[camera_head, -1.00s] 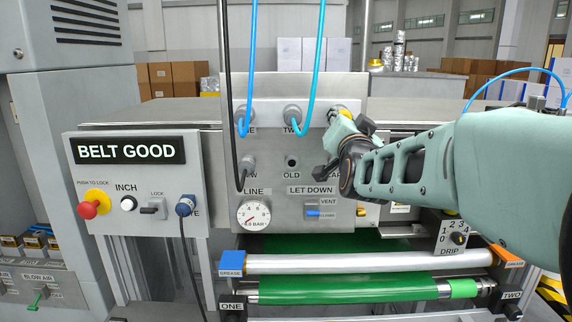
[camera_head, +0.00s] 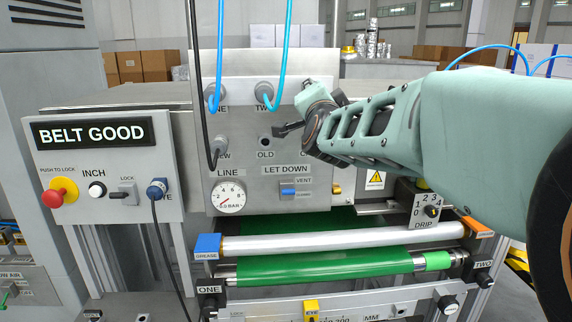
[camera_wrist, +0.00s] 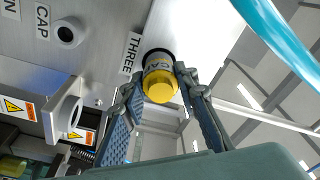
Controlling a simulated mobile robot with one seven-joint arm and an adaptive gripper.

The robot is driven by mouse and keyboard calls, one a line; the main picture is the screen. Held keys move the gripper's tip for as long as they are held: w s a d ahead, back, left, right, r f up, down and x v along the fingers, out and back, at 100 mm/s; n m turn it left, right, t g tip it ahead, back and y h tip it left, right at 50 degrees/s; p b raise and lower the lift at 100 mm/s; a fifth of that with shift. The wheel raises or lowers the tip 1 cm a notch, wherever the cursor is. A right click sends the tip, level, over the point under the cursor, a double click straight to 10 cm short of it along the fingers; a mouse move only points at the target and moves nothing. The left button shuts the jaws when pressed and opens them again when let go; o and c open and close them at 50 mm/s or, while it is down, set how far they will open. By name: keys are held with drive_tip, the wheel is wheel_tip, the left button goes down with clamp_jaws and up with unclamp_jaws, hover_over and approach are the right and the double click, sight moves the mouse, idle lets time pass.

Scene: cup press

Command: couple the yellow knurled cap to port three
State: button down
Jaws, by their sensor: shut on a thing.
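The yellow knurled cap (camera_wrist: 161,90) shows in the wrist view, its yellow end facing the camera and a pale metal part behind it. My gripper (camera_wrist: 158,84) is shut on it, with one finger on each side. The cap is at port three, beside the THREE label (camera_wrist: 132,53); a dark ring shows at its far end. I cannot tell whether it is fully seated or locked. In the head view my gripper's hand covers port three and the cap. The steel panel (camera_head: 215,176) carries the ports.
Ports ONE (camera_head: 212,91) and TWO (camera_head: 264,91) have blue hoses attached that hang from above. A black hose (camera_head: 194,75) runs to a lower port. The open OLD port (camera_head: 265,142) and LET DOWN switch (camera_head: 289,191) lie below. A blue hose (camera_wrist: 278,38) crosses the wrist view.

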drive_tip(key=shift+s+a+r+m, duration=0.1)
drive_tip(key=shift+s+r+m, duration=0.2)
drive_tip(key=shift+m, duration=0.3)
drive_tip(key=shift+w, duration=0.1)
drive_tip(key=c, duration=1.4)
unclamp_jaws()
drive_tip(key=shift+w+f, duration=0.15)
drive_tip(key=shift+w, duration=0.1)
drive_tip(key=shift+c, duration=0.2)
drive_tip(key=shift+s, duration=0.1)
drive_tip(key=s, duration=0.9)
drive_tip(key=shift+w+a, duration=0.1)
